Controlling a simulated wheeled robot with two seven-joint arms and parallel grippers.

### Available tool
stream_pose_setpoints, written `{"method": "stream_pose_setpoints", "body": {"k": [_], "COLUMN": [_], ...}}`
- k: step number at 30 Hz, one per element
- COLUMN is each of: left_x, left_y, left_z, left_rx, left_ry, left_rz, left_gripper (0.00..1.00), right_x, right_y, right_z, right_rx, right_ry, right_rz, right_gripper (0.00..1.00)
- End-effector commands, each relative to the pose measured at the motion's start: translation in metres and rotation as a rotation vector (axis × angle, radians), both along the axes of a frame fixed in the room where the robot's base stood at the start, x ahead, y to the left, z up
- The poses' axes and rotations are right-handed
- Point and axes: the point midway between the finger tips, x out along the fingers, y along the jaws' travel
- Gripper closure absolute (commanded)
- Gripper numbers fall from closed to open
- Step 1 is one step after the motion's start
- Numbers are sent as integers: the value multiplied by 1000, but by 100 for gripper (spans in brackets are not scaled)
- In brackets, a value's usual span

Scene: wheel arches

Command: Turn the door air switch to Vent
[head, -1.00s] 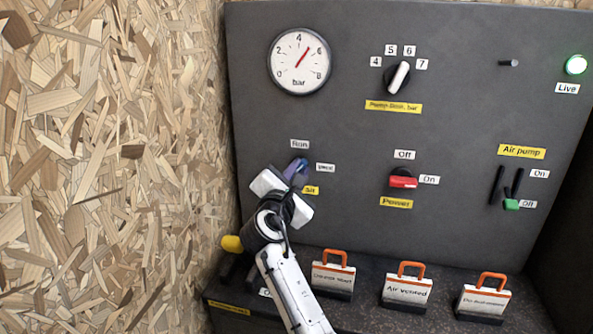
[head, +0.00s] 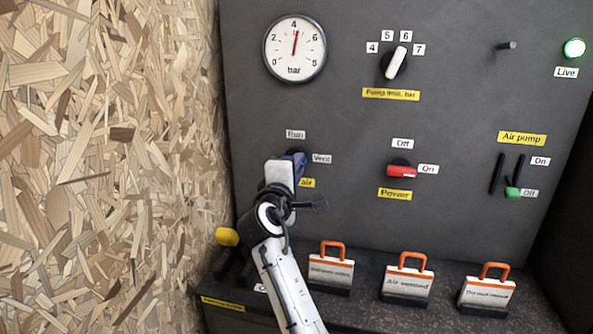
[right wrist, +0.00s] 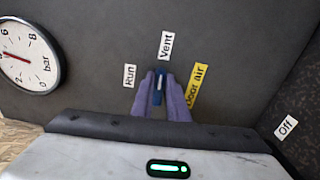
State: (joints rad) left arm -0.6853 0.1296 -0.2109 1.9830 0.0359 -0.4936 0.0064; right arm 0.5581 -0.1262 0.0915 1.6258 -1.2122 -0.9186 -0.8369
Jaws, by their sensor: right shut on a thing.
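The door air switch (right wrist: 159,85) is a small dark blue knob with a pale line, seen in the right wrist view between two purple fingertips. Its pale line points at the Vent label (right wrist: 166,45); the Run label (right wrist: 129,77) is to its left. My right gripper (right wrist: 160,98) is shut on the switch. In the head view my right gripper (head: 298,166) is at the panel's lower left and hides most of the switch, with the Vent label (head: 321,158) just right of it. My left gripper is not in view.
A pressure gauge (head: 294,48) reads about 4 bar. A red power switch (head: 401,171) and the air pump's green-tipped lever (head: 513,193) are to the right. Several orange-handled tags (head: 408,283) stand on the ledge below. A chipboard wall (head: 110,170) bounds the left.

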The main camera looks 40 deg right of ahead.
Motion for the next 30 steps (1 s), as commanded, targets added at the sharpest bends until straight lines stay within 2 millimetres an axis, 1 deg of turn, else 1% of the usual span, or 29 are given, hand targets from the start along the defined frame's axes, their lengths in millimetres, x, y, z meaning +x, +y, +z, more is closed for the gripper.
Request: {"method": "stream_pose_setpoints", "body": {"k": [1, 5, 20, 21, 23, 24, 30], "left_x": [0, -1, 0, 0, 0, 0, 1], "left_y": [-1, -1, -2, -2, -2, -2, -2], "left_z": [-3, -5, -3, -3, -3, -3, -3], "left_rx": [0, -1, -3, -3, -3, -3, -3], "left_ry": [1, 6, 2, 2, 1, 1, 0], "left_rz": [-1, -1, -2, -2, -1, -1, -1], "left_gripper": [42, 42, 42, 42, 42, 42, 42], "right_x": [0, 0, 0, 0, 0, 0, 0], "right_y": [0, 0, 1, 1, 1, 0, 0], "right_z": [-3, -3, -2, -2, -2, -2, -2], "right_rx": [13, 33, 47, 47, 47, 46, 44], "right_ry": [-10, -34, -51, -51, -51, -50, -50], "right_rz": [0, 0, 1, 1, 1, 1, 1], "right_gripper": [100, 100, 100, 84, 74, 67, 67]}}
